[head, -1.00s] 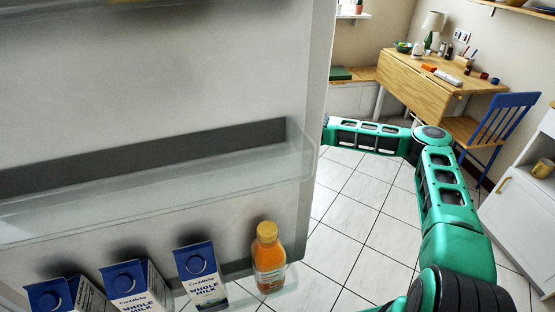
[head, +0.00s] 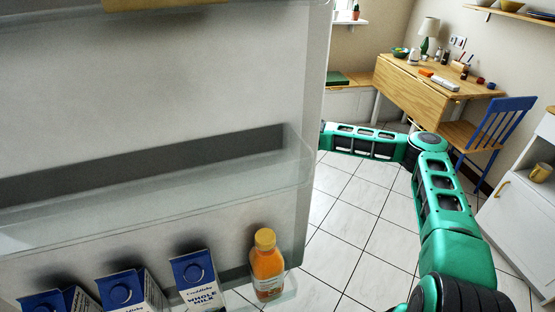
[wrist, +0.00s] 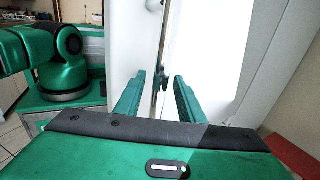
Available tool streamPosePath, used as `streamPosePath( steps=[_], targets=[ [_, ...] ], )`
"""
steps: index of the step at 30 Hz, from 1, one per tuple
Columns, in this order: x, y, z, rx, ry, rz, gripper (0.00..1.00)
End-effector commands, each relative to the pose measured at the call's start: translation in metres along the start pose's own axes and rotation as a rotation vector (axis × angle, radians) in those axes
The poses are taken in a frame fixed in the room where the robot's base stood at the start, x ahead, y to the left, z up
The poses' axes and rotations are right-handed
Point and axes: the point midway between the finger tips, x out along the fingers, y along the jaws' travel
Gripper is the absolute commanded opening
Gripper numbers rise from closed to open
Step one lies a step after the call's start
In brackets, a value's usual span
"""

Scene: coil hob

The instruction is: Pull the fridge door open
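The fridge door (head: 150,100) stands open, its inner side with clear door shelves filling the left of the head view. In the wrist view, the door's pale outer face (wrist: 205,50) lies ahead. The door handle, a thin upright metal bar (wrist: 161,50), runs between the two fingers of my gripper (wrist: 158,82). The fingers are apart, with a visible gap on both sides of the bar, so they are around it but not shut on it. In the head view my gripper is hidden behind the door.
Milk cartons (head: 198,276) and an orange juice bottle (head: 266,265) stand in the low door shelf. A wooden table (head: 425,82) and blue chair (head: 500,122) are at the back right. A white cabinet (head: 520,210) stands at the right. Tiled floor (head: 345,225) between is clear.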

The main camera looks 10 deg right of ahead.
Motion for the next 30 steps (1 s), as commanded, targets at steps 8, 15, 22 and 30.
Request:
streamPosePath(
  steps=[8,15,22,30],
  targets=[
    [-0.039,-0.002,-0.001,-0.001,-0.002,-0.004,0.36],
    [-0.084,-0.001,-0.001,0.001,-0.005,-0.003,0.36],
    [-0.104,-0.001,-0.002,0.002,-0.003,-0.002,0.36],
    [-0.108,0.0,-0.001,0.001,-0.003,0.0,0.36]
  ],
)
